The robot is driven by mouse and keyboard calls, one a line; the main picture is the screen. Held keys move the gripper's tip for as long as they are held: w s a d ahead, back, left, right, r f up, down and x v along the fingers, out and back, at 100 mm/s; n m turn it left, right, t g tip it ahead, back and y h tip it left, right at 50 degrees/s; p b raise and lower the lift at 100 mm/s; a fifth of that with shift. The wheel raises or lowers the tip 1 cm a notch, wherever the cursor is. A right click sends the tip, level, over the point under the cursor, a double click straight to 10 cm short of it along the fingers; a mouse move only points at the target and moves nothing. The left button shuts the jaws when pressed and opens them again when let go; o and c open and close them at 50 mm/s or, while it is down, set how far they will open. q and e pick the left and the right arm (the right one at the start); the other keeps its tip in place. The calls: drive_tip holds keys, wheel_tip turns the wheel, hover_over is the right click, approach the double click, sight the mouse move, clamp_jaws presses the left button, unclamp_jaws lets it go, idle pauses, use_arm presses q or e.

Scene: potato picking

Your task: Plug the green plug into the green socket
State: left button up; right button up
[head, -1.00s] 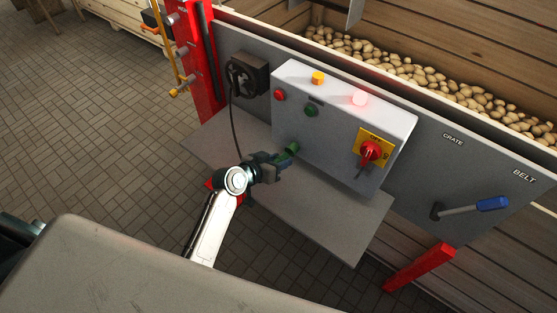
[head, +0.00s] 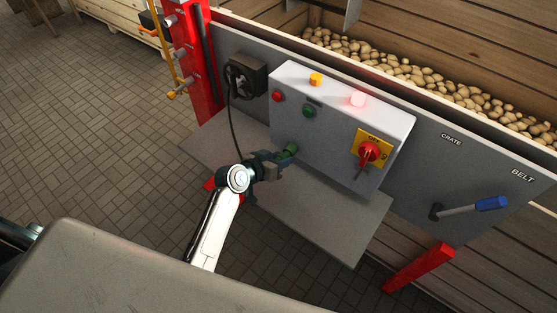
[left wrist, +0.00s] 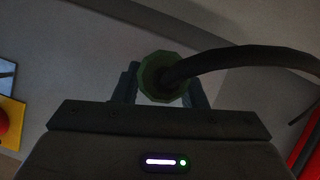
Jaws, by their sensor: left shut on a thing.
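My left gripper (head: 283,160) is shut on the green plug, in front of the lower left of the grey control box (head: 340,125). In the left wrist view the round back of the green plug (left wrist: 160,75) shows between the two fingers, with a thick black cable coming out of it. In the head view a green round piece (head: 291,149) shows at the fingertips, against the box front. I cannot tell how much of it is plug and how much is socket, or whether the plug is seated. My right gripper is not in view.
The box carries a red button (head: 277,97), a green button (head: 309,111), an orange lamp (head: 315,79), a lit red lamp (head: 358,99) and a red rotary switch (head: 369,152). The cable hangs from a black holder (head: 246,76). A grey shelf (head: 330,220) lies below.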

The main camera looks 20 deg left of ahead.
use_arm(q)
drive_tip(key=shift+w+d, duration=0.15)
drive_tip(key=shift+w, duration=0.25)
drive_tip(key=shift+w+d, duration=0.25)
drive_tip(key=shift+w, duration=0.45)
drive_tip(key=o, duration=1.1)
drive_tip(key=shift+c, duration=0.2)
drive_tip(key=shift+s+a+r+b, duration=0.1)
drive_tip(key=shift+s+a+b, duration=0.05)
drive_tip(key=shift+s+b, duration=0.15)
drive_tip(key=b+v, duration=0.2)
drive_tip(key=v, duration=0.8)
